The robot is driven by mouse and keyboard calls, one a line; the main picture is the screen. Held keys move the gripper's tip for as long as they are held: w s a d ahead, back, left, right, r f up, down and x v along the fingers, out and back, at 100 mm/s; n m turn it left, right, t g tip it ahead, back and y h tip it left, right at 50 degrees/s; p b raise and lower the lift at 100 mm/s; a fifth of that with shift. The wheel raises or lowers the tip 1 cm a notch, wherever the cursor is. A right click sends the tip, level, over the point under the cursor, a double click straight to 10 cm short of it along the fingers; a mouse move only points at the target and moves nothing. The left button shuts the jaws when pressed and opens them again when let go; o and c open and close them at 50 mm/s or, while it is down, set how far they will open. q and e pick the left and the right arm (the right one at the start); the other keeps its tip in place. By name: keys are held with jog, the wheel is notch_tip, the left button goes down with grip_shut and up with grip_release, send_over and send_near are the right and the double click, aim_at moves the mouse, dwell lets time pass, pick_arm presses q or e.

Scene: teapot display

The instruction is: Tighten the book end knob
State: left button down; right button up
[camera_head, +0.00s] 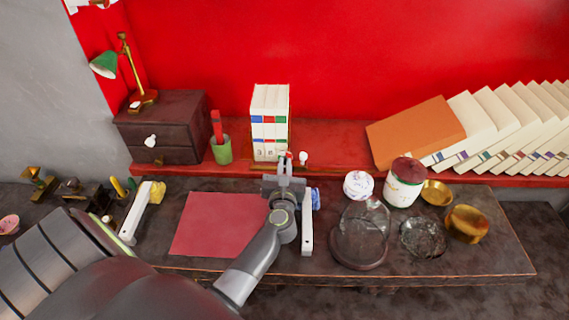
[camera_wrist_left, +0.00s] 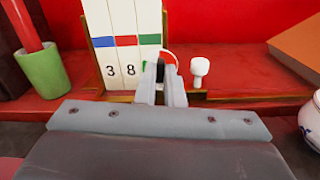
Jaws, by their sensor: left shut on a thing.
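The book end is a low brass-edged stand (camera_wrist_left: 222,95) under a few upright white books (camera_head: 270,120) with blue, red and green bands. One white knob (camera_head: 303,157) stands free on its right part; it also shows in the left wrist view (camera_wrist_left: 199,70), just right of my fingers. My left gripper (camera_head: 288,160) reaches the front of the stand at the books' lower right corner. In the left wrist view its fingertips (camera_wrist_left: 161,74) are closed together on what seems to be another book end knob, mostly hidden by them. My right gripper is not in view.
A green cup (camera_head: 221,150) with a red stick stands left of the books, beside a dark drawer box (camera_head: 163,128). A lidded white jar (camera_head: 358,185), a red-topped can (camera_head: 404,182) and a glass dome (camera_head: 361,235) stand to the right. Leaning books (camera_head: 415,132) fill the shelf's right.

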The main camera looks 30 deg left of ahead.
pick_arm(q)
jog(key=shift+m+p, duration=1.25)
jog(key=shift+m, duration=0.95)
jog(key=c, duration=1.5)
grip_release()
jog(key=shift+c, duration=0.2)
